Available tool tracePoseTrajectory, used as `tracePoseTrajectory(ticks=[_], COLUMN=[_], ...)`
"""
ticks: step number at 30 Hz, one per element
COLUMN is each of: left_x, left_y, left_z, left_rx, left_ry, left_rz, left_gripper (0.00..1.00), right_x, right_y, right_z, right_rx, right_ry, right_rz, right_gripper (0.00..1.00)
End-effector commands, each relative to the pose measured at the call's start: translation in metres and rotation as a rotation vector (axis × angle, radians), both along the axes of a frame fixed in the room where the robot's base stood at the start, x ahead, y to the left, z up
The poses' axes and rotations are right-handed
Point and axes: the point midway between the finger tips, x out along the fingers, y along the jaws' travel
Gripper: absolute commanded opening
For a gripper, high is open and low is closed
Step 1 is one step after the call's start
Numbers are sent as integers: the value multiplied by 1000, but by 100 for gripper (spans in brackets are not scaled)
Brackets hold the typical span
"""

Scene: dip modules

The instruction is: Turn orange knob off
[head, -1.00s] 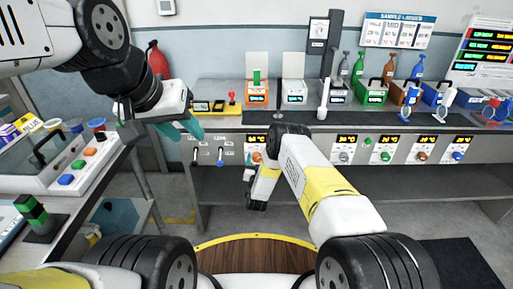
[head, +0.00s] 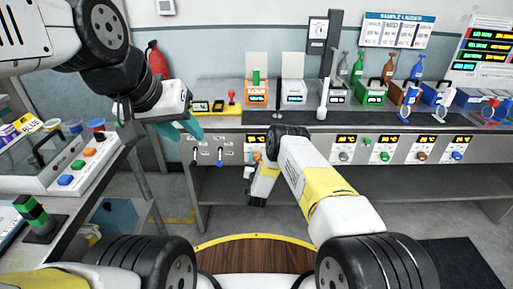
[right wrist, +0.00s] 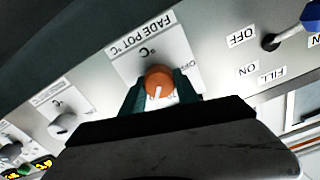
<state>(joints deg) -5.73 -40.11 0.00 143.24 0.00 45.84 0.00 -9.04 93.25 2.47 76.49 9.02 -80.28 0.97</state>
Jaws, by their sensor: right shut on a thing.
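The orange knob (right wrist: 159,83) sits on the panel marked FADE POT °C, with an OFF label (right wrist: 188,66) beside it. A short white mark shows on the knob's face. My right gripper (right wrist: 160,90) is shut on the knob, one teal finger on each side. In the head view, the knob (head: 257,156) is partly hidden by my right gripper (head: 250,160). My left gripper (head: 184,128) hangs in the air left of the bench, away from the knob; its jaw gap is unclear.
Levers with OFF and FILL labels (right wrist: 273,75) stand beside the knob panel. Grey (head: 343,156), green (head: 385,156), brown (head: 421,155) and blue (head: 457,155) knobs line the front to the right. Bottles and boxes stand on the bench top. A side table (head: 45,180) is at left.

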Motion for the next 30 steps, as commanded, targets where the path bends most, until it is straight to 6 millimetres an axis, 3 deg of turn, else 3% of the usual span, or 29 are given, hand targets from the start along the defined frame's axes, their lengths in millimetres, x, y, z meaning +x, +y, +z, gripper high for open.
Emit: tracePoseTrajectory(ticks=[11,30], left_x=[0,0], left_y=[0,0], left_z=[0,0], left_rx=[0,0], left_ry=[0,0], left_rz=[0,0], left_gripper=[36,36], right_x=[0,0], right_y=[2,4], right_z=[0,-1], right_rx=[-203,-808], right_ry=[0,0], right_rz=[2,2], right_gripper=[0,0])
